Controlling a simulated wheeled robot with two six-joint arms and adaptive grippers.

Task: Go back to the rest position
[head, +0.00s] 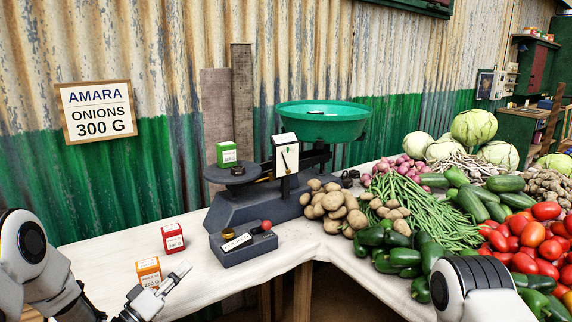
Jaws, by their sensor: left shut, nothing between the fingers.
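My left gripper (165,284) is at the lower left, over the front of the table, right beside the orange weight box (149,271); it is shut and empty. Part of the orange box is hidden behind it. A red weight box (173,238) stands further back on the table. A green weight box (226,154) stands on the dark flat plate of the balance (249,205). The balance's green pan (323,120) looks almost empty, with a small pale thing inside. At the lower right a white part of my right arm shows; its gripper is out of view.
A small grey box (243,248) with a red knob and a brass piece stands before the balance. Potatoes (336,207), green beans, peppers and tomatoes (530,240) fill the right. A sign (96,111) reads "AMARA ONIONS 300 G". The white table (210,285) is bare at front centre.

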